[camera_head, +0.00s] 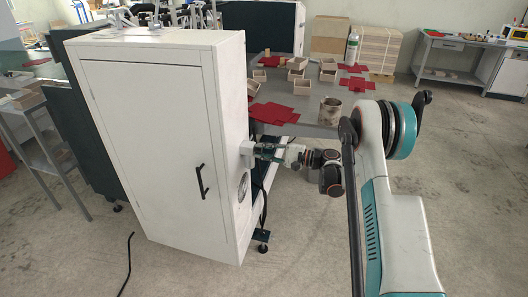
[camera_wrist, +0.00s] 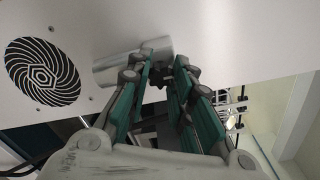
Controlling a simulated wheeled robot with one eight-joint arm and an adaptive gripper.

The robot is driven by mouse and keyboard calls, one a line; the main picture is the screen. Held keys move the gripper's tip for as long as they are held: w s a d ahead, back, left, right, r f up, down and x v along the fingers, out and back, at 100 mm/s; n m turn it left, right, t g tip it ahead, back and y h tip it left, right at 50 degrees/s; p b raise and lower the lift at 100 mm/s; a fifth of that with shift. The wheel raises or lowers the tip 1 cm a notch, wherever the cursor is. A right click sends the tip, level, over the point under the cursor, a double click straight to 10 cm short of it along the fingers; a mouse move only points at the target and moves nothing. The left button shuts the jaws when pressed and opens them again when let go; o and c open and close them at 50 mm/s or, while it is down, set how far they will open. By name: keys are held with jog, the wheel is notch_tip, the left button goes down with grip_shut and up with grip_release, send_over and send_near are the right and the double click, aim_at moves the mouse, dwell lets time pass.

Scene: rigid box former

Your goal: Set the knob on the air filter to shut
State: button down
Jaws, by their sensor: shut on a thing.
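The air filter shows in the wrist view as a silver-grey cylinder (camera_wrist: 113,69) lying along the white cabinet panel. In the head view it is a small pale block (camera_head: 246,148) on the cabinet's right side. My gripper (camera_head: 262,151) reaches it from the right. In the wrist view the two green-padded fingers of my gripper (camera_wrist: 164,66) close around a small dark part at the cylinder, which appears to be the knob (camera_wrist: 161,80). The fingers cover most of it, so its setting cannot be read.
The white cabinet (camera_head: 150,150) has a black door handle (camera_head: 201,182). A round spiral vent (camera_wrist: 42,72) sits left of the filter. A grey table (camera_head: 310,128) behind my arm carries small boxes, red flat sheets (camera_head: 273,112) and a metal can (camera_head: 330,110). The floor in front is clear apart from a cable.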

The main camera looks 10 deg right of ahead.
jog(key=c, duration=1.4)
grip_release()
jog(key=shift+d, duration=0.1)
jog(key=v, duration=1.2)
